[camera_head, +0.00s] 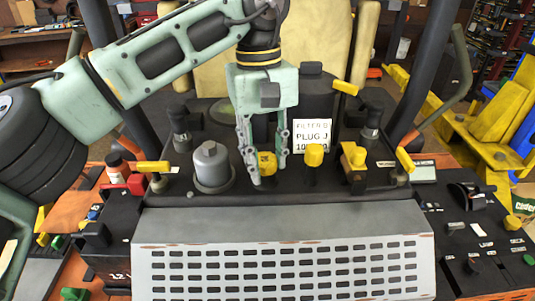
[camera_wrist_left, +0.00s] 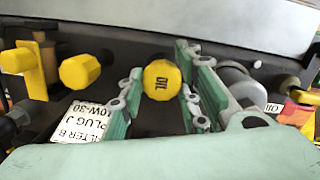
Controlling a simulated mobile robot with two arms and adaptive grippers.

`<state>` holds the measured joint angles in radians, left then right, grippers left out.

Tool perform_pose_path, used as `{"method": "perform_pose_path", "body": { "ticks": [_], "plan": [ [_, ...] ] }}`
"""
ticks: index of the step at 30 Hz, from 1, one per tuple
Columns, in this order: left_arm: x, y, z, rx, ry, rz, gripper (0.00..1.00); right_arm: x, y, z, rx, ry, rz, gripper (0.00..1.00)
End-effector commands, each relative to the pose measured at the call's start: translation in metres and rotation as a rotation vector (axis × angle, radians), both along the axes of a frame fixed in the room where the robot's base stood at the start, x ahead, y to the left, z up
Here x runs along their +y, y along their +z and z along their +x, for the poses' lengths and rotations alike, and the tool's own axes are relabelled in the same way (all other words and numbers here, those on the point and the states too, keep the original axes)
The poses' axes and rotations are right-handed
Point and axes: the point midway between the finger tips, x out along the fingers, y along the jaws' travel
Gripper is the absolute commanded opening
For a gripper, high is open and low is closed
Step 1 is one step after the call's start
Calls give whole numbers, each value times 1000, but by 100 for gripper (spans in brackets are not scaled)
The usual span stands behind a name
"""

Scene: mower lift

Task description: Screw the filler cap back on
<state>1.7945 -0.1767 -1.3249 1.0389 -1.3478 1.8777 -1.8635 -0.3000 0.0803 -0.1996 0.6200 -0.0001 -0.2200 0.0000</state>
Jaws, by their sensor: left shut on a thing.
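The filler cap (camera_head: 266,163) is a yellow knobbed cap on the black engine deck, left of a second yellow cap (camera_head: 314,155). The filler neck beneath the cap is hidden, so I cannot tell how the cap is seated. My right gripper is out of view.
A grey cylinder (camera_head: 211,165) stands just left of the gripper. A yellow valve-like part (camera_head: 353,157) is further right. A white label (camera_head: 313,135) and a dark canister (camera_head: 312,86) stand behind. A slotted grey panel (camera_head: 285,265) lies in front.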

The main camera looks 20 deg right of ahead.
Motion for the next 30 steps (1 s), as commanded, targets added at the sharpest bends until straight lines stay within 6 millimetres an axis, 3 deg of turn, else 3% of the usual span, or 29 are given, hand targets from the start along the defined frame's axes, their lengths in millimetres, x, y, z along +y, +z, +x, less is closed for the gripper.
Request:
{"method": "perform_pose_path", "body": {
  "ticks": [7,20,30],
  "plan": [
    [2,1,4,-10,-268,1,0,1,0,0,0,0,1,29],
    [3,-1,4,-8,-346,3,0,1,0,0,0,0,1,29],
    [4,-2,3,-5,-783,8,0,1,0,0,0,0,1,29]
  ]
}}
